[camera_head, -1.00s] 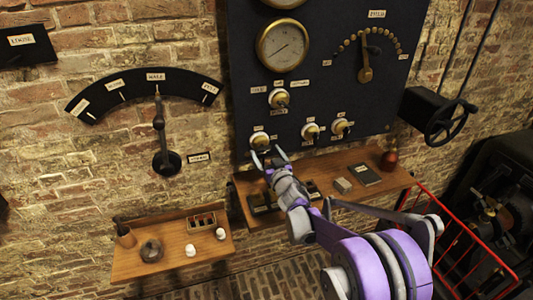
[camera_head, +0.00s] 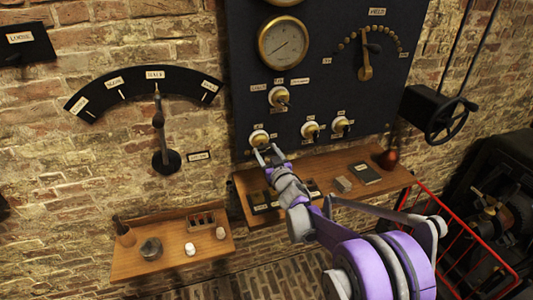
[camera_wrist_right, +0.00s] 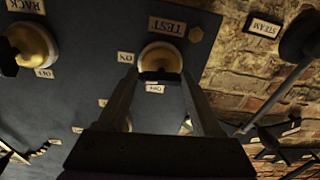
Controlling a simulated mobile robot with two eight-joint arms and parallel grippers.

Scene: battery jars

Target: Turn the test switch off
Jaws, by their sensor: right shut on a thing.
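The test switch (camera_head: 259,137) is a round cream-and-brass knob at the lower left of the dark panel in the head view. In the right wrist view the test switch (camera_wrist_right: 160,54) appears upside down beside its TEST label (camera_wrist_right: 167,26), with an ON label (camera_wrist_right: 125,57) and an OFF label (camera_wrist_right: 155,88) around it. My right gripper (camera_head: 266,151) is at the switch, shut on its small dark lever; its fingertips (camera_wrist_right: 160,75) flank the lever in the wrist view. The lever's exact position is partly hidden. My left gripper is not in view.
Other knobs (camera_head: 310,131) sit to the right and above on the panel. A wooden shelf (camera_head: 335,165) with small objects juts out below. A lower shelf (camera_head: 205,257) stands at left, and a red railing (camera_head: 450,235) at right.

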